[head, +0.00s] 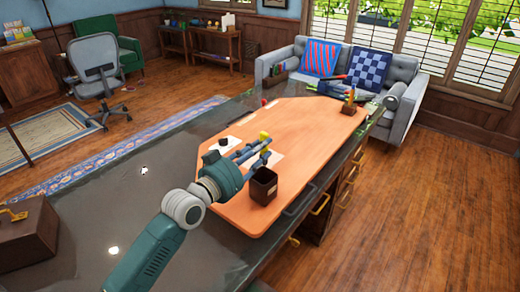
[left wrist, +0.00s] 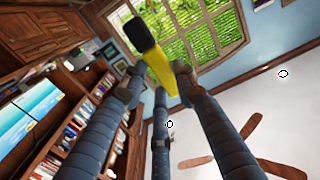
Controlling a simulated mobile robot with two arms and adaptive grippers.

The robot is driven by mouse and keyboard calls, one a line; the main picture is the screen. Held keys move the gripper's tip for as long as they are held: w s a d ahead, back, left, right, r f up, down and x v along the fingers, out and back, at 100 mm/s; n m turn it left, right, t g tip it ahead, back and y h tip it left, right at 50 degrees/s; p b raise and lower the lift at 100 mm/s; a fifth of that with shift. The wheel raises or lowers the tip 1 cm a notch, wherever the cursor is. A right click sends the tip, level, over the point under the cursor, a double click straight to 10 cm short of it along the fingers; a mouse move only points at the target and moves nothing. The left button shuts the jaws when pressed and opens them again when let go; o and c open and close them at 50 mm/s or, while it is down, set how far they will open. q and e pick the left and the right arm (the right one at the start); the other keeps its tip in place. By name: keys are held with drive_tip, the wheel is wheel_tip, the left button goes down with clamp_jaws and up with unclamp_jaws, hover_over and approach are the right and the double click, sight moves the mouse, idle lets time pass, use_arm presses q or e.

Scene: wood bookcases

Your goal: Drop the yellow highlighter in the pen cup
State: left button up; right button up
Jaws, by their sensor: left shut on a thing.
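My left gripper (head: 258,152) reaches over the orange desk mat from the left in the head view. It is shut on the yellow highlighter (head: 264,136), held near the fingertips just above the mat, beyond the cup. In the left wrist view the highlighter (left wrist: 160,70) has a yellow body and a dark end, with the gripper's blue-grey fingers around it. The dark brown pen cup (head: 263,187) stands upright on the mat, just nearer and apart from the highlighter. The cup's inside is too dark to see. My right gripper is not in view.
The orange mat (head: 295,125) lies on a dark desk. A wooden holder with an orange item (head: 350,102) stands at the far end. A brown box (head: 27,235) is at the left.

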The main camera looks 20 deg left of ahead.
use_arm(q)
wheel_tip(320, 180, down, 10)
drive_tip(key=b, duration=0.6)
drive_tip(key=shift+s+b, duration=0.2)
drive_tip(key=shift+b, duration=0.2)
drive_tip(key=shift+d+f, duration=0.1)
drive_tip(key=o, duration=0.9)
drive_tip(key=shift+o, duration=0.2)
drive_tip(key=shift+w, duration=0.2)
